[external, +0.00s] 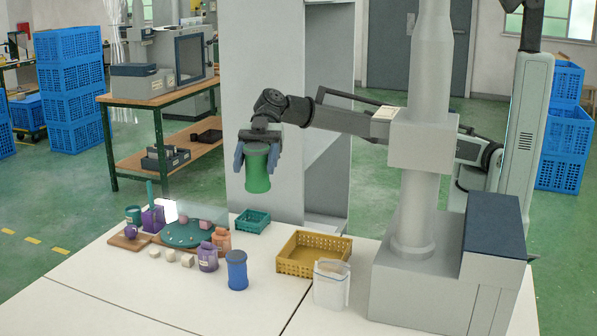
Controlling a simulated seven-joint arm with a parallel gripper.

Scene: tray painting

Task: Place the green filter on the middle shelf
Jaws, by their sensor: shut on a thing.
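My gripper (258,157) is shut on the green filter (258,177), a green cylinder with a rim at its top, and holds it upright in the air above the table. A tall grey shelf unit (273,70) stands behind my gripper. Its open side faces right, and parts of its shelves (325,150) show there. I cannot make out clearly which one is the middle shelf, since my arm covers part of the opening.
On the white table (170,305) are a blue cylinder (237,272), a purple jar (208,258), a yellow basket (313,255), a teal basket (253,222), a clear container (331,284) and a round green tray (186,240). The table's front left is clear.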

